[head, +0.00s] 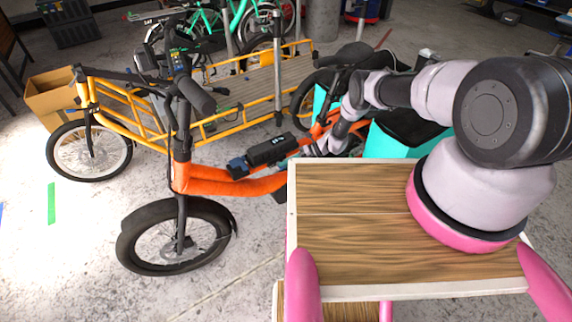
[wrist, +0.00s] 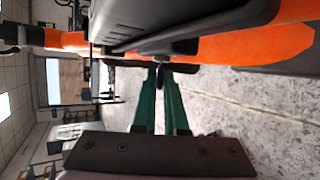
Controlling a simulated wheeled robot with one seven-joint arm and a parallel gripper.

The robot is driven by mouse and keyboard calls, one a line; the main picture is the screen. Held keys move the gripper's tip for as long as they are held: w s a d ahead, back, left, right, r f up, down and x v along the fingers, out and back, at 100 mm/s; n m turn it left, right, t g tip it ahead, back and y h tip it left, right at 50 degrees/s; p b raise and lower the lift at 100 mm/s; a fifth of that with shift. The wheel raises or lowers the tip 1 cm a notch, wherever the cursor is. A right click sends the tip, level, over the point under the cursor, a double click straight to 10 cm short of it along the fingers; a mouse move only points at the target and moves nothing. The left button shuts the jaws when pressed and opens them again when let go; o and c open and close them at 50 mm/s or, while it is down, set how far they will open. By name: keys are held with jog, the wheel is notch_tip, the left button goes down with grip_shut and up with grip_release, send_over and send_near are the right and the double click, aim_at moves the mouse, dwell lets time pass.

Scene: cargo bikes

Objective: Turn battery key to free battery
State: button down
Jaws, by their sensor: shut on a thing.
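The battery (head: 268,150) is a long black case on the orange cargo bike's frame (head: 232,184). In the wrist view the battery (wrist: 185,22) fills the top, beside orange frame parts. My gripper (wrist: 162,70) has green fingers, their tips together just under the battery's edge. It is shut on a small dark piece, the battery key (wrist: 160,62), which is mostly hidden by the fingertips. How far the key is turned cannot be told. In the head view my arm reaches to the bike's near side, behind the battery's right end, and the key is not visible there.
My wooden-topped base stands close to the orange bike. A yellow cargo bike (head: 210,127) with a wooden deck stands behind it, and a green bike (head: 215,22) farther back. A cardboard box (head: 50,97) is at left.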

jog(key=c, duration=1)
grip_release()
jog(key=shift+o, duration=0.2)
jog(key=v, duration=1)
jog(key=shift+d, duration=0.4)
jog(key=shift+r, duration=0.1)
